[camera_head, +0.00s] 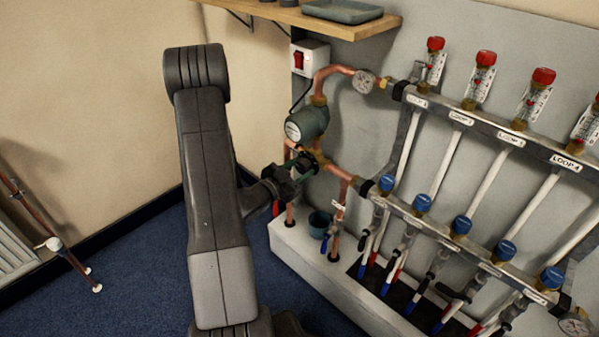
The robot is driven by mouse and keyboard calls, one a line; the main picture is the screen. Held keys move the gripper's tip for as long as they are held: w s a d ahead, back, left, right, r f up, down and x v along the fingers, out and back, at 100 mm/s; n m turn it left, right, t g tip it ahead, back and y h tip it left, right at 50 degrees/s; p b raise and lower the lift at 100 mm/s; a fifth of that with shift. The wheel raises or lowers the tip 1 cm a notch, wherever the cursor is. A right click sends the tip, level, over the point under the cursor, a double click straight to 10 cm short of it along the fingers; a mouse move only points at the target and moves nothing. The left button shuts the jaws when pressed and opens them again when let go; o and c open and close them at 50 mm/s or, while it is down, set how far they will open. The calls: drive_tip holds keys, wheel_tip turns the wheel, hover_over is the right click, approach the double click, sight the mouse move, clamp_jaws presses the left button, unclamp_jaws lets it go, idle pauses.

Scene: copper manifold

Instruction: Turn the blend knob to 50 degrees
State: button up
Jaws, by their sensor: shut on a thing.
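My arm reaches down and to the right to the copper pipework. My gripper (299,168) is at the brass mixing valve (318,155), just below the green pump, with its jaws shut on what appears to be the blend knob. The knob is almost wholly hidden by the jaws, and its scale and angle cannot be read.
The green pump (306,124) sits close above my gripper. A thermometer gauge (364,82) and a red switch (299,60) are higher up. The manifold with red caps (485,58) and blue caps (461,225) extends right. A small blue pot (320,225) stands on the white plinth (300,247).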

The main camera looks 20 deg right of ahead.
drive_tip(key=m+b, duration=0.2)
drive_tip(key=b, duration=0.1)
drive_tip(key=m+b, duration=0.2)
drive_tip(key=b, duration=0.1)
drive_tip(key=shift+f, duration=0.4)
drive_tip(key=m+b, duration=0.4)
drive_tip(key=b, duration=0.2)
drive_tip(key=shift+m, duration=0.3)
drive_tip(key=m+b, duration=0.2)
drive_tip(key=shift+r+m, duration=0.2)
drive_tip(key=shift+m, duration=0.1)
drive_tip(key=shift+r+m+b, duration=0.15)
drive_tip(key=shift+m+b, duration=0.15)
drive_tip(key=shift+m, duration=1.5)
drive_tip(key=o, duration=1)
drive_tip(key=shift+a, duration=0.1)
drive_tip(key=p+v, duration=0.3)
drive_tip(key=v, duration=1)
drive_tip(key=shift+s+a, duration=0.25)
drive_tip(key=shift+a, duration=0.05)
